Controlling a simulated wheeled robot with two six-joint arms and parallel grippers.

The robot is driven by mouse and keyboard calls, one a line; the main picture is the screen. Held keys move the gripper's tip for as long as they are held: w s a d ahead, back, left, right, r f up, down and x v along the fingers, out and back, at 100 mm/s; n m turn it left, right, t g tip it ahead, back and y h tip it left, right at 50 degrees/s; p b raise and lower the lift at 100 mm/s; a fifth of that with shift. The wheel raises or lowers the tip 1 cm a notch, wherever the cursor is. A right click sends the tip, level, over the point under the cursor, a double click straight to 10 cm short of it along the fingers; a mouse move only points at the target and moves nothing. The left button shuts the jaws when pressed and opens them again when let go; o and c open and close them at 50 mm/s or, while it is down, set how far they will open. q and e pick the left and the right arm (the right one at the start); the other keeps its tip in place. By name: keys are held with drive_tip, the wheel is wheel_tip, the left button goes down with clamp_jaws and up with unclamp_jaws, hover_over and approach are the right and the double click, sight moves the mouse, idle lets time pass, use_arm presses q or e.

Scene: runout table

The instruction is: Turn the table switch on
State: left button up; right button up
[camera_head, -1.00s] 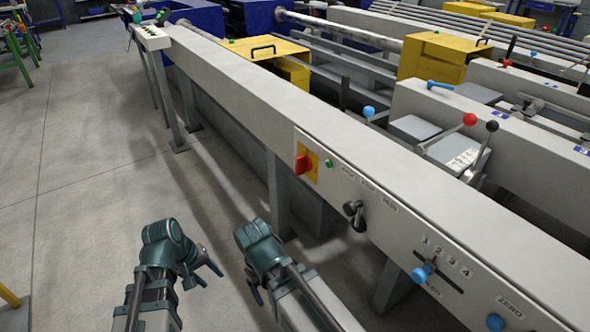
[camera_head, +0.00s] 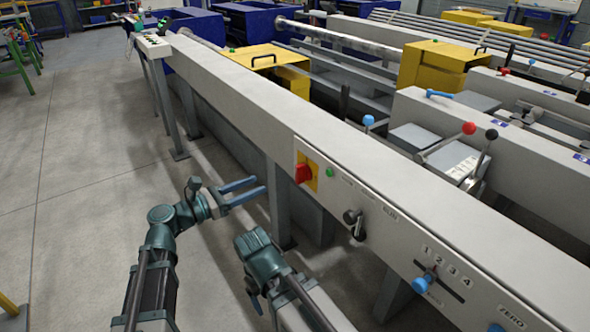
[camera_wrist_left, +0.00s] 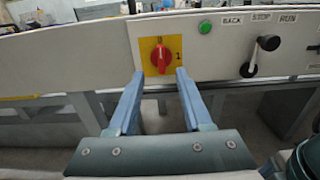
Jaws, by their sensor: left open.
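The table switch is a red rotary knob (camera_head: 303,173) on a yellow plate on the front face of the long grey table (camera_head: 270,110). In the left wrist view the red knob (camera_wrist_left: 160,58) stands roughly upright, with a "0" mark above and a "1" mark at its right. My left gripper (camera_head: 258,186) is open and empty, its blue fingers pointing at the switch from the left and a little below, apart from it. In the left wrist view the fingers (camera_wrist_left: 160,75) frame the knob from below. My right arm's wrist (camera_head: 262,262) shows low in the middle; its fingers are not clear.
A green button (camera_head: 329,172) sits right of the switch, then a black-knobbed lever (camera_head: 352,217) under BACK, STOP and RUN labels. A blue slider knob (camera_head: 421,284) is farther right. Table legs (camera_head: 279,205) stand below; open floor lies left.

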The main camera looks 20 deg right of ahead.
sight(296, 169)
use_arm(q)
drive_tip(key=x, duration=1.3)
drive_tip(key=shift+w+d+f, duration=0.1)
drive_tip(key=shift+d, duration=0.3)
drive_tip(key=shift+c, duration=0.3)
clamp_jaws()
